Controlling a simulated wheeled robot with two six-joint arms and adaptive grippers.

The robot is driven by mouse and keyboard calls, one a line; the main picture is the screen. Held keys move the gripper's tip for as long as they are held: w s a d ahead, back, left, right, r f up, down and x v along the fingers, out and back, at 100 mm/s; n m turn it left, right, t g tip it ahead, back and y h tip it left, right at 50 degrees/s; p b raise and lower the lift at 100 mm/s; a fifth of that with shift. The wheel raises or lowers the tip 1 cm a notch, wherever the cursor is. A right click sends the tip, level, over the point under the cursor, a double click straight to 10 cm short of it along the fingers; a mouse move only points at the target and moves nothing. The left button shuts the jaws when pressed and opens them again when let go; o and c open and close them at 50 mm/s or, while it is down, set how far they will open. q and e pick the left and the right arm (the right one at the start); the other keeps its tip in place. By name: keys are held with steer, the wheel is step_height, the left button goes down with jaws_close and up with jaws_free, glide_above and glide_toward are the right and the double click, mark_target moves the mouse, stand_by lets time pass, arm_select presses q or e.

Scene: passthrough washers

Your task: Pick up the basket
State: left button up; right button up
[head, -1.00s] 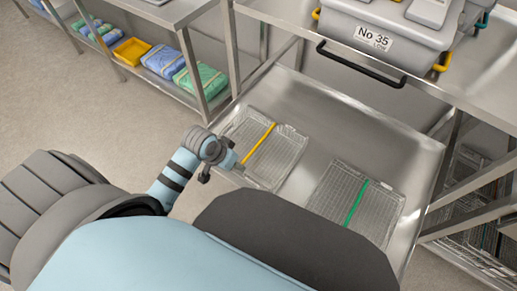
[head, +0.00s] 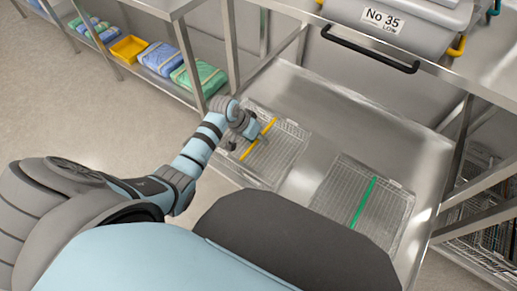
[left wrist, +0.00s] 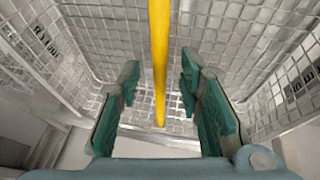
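A wire mesh basket (head: 285,158) with a yellow bar (head: 248,152) across it sits at the left of the steel lower shelf. A second mesh basket (head: 340,190) with a green bar (head: 362,203) sits to its right. My left gripper (head: 257,133) is over the left part of the yellow-bar basket. In the left wrist view the green fingers of my left gripper (left wrist: 160,78) are spread apart, with the yellow bar (left wrist: 159,50) running between them and the mesh basket (left wrist: 230,35) behind. No contact with the bar is visible. My right gripper is not in view.
A grey bin (head: 400,22) labelled No 35 stands on the steel counter above, with a black handle bar (head: 370,50) below it. A left rack holds blue and green packs (head: 205,77) and a yellow tray (head: 130,48). Wire racks (head: 478,225) stand at right.

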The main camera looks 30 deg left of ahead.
arm_select(q)
steer(key=shift+w+d+f, duration=0.1)
steer(key=shift+w+f, duration=0.05)
steer(key=shift+f, duration=0.35)
steer(key=shift+r, duration=0.1)
jaws_close()
steer(key=shift+r, duration=0.1)
